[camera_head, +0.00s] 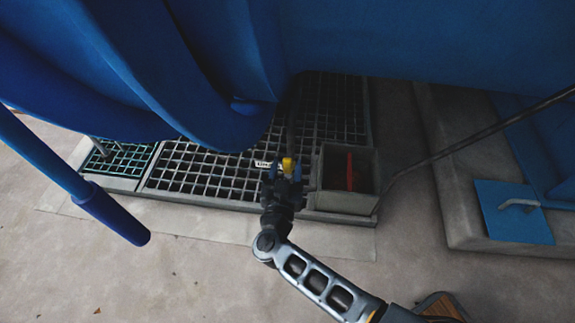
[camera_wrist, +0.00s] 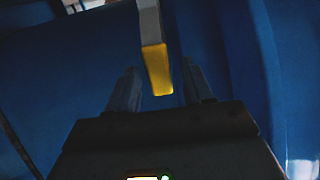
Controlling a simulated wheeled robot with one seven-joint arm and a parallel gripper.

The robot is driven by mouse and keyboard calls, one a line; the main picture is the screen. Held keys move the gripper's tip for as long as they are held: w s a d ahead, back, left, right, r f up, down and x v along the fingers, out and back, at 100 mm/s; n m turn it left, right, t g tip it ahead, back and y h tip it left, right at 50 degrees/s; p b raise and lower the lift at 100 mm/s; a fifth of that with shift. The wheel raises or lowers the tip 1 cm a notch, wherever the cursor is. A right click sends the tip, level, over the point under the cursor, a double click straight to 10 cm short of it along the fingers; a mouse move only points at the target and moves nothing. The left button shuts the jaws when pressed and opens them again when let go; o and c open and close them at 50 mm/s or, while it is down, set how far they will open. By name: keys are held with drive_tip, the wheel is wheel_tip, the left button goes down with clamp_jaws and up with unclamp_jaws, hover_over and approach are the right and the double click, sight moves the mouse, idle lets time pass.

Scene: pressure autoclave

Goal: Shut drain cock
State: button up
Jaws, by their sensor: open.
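The drain cock's handle (camera_head: 288,164) has a yellow end and shows under the blue vessel, above the floor grating. In the wrist view, its grey lever with the yellow tip (camera_wrist: 158,70) comes down from the top edge. My gripper (camera_head: 284,172) is at the handle, with its fingers hiding part of it. In the wrist view my gripper (camera_wrist: 161,80) is open, with one finger on each side of the yellow tip and gaps visible on both sides. The cock's body and pipe are mostly hidden in shadow and behind my gripper.
The large blue vessel (camera_head: 420,45) overhangs the space closely. Below are the dark grating (camera_head: 200,170) and a grey box (camera_head: 345,200) with a red piece (camera_head: 350,172) inside. A blue bar (camera_head: 75,180) slants at the left. A concrete plinth (camera_head: 470,210) stands right.

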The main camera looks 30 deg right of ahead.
drive_tip(key=shift+w+d, duration=0.4)
drive_tip(key=shift+w, duration=0.15)
clamp_jaws()
